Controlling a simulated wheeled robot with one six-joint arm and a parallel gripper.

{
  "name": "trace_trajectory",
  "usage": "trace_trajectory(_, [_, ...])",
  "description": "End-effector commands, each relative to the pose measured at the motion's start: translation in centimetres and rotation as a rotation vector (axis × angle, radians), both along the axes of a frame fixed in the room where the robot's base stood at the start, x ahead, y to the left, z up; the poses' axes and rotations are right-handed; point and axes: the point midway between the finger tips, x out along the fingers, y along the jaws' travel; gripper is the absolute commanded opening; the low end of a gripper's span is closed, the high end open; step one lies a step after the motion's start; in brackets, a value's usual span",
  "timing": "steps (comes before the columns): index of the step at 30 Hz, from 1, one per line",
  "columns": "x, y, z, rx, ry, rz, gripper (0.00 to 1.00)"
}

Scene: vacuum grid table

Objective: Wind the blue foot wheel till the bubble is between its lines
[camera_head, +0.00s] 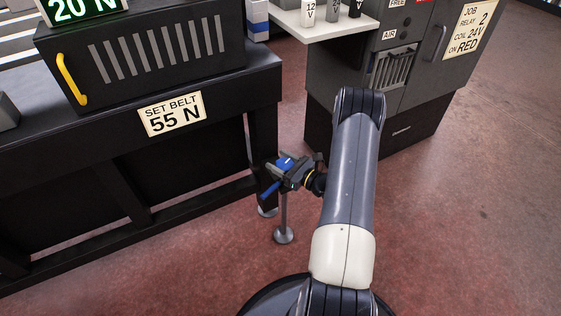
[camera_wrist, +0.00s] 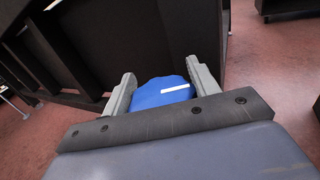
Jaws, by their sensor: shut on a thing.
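The blue foot wheel (camera_wrist: 160,93) sits between the two fingers of my gripper (camera_wrist: 161,90) in the wrist view, with a white mark on its top. My gripper is shut on it. In the head view the blue wheel (camera_head: 284,162) shows at the end of my gripper (camera_head: 287,168), beside the corner leg of the black bench. A blue bar (camera_head: 270,190) reaches down and left from there. A thin metal stem with a round foot (camera_head: 284,235) stands below on the floor. I see no bubble or lines in either view.
The black bench (camera_head: 60,130) with a "SET BELT 55 N" sign (camera_head: 172,115) stands left of my gripper. A grey cabinet (camera_head: 400,80) and a white shelf (camera_head: 325,28) with small canisters are behind. The red floor at the right is clear.

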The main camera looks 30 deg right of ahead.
Motion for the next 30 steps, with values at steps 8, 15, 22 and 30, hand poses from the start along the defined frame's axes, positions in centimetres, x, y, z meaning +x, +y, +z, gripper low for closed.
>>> trace_trajectory(8, [0.02,0.11,-0.18,0.0,-0.005,0.101,0.34])
trace_trajectory(15, [-0.14,0.33,-0.08,-0.001,-0.005,0.243,0.34])
trace_trajectory(22, [-0.26,0.43,0.04,0.0,0.0,0.273,0.34])
trace_trajectory(30, [-0.25,0.42,0.04,0.0,0.0,0.271,0.65])
